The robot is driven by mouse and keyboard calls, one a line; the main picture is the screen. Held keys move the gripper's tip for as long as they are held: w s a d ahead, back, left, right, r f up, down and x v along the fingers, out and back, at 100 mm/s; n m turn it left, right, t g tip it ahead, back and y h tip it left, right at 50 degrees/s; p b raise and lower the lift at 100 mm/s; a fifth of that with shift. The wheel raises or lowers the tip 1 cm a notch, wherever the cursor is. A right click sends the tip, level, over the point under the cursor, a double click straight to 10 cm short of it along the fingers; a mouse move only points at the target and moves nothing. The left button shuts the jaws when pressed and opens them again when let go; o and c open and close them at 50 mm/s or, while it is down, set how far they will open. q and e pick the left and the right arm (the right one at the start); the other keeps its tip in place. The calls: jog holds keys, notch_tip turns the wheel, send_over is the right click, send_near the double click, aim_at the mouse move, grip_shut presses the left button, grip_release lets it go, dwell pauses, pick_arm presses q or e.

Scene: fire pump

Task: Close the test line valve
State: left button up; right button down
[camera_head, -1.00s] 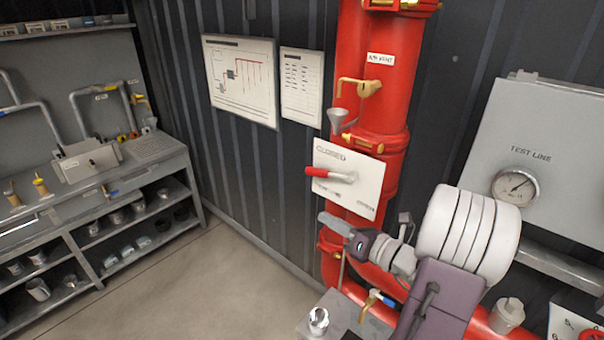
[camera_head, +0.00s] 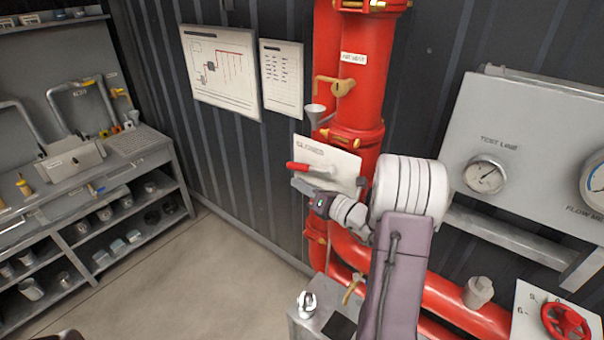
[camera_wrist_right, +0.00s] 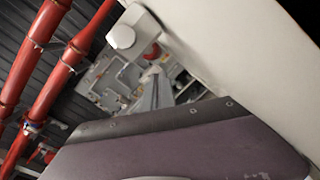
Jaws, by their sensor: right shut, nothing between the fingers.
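A lever with a red grip (camera_head: 300,167) sits on a white plate (camera_head: 343,160) fixed to the tall red pipe (camera_head: 362,95). The grip points left; the word CLOSED shows along the plate's top. My right gripper (camera_head: 299,186) is shut and empty, just below the grip in the picture; I cannot tell if they touch. Which one is the test line valve is not readable. My left gripper is out of view.
A grey panel with a TEST LINE gauge (camera_head: 485,175) stands right of the pipe. A brass tap (camera_head: 334,86) and funnel (camera_head: 313,113) are above the lever. A workbench (camera_head: 95,175) is at left; the floor (camera_head: 215,270) between is clear.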

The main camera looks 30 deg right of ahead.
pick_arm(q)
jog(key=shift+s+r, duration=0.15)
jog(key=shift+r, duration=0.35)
pick_arm(e)
jog(key=shift+w+d+r, duration=0.15)
jog(key=shift+d+r, duration=0.25)
jog(key=shift+r, duration=0.25)
